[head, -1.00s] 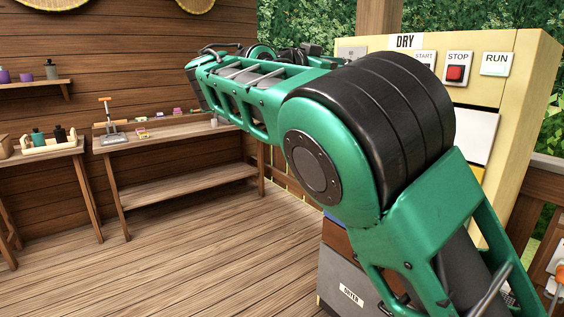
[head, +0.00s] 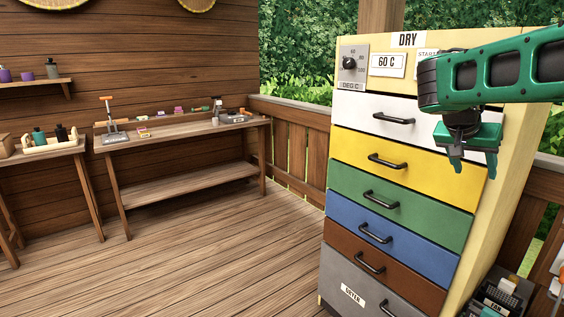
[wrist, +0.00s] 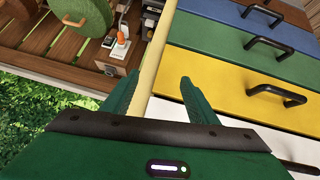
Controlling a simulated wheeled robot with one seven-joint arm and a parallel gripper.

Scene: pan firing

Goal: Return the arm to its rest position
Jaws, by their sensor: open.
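My gripper (head: 468,153) hangs at the right of the head view, in front of the upper right part of the drying cabinet, by its white and yellow drawers. Its green fingers point down and are apart. In the wrist view my gripper (wrist: 155,95) is open, with the cabinet's pale edge showing between the fingers and nothing held. My green and black arm reaches in from the right edge of the head view.
The drying cabinet (head: 500,215) has several coloured drawers, all looking shut, with protruding black handles. A wooden railing (head: 300,140) runs behind. A workbench (head: 180,130) with small tools stands left. The plank floor (head: 220,250) between is clear.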

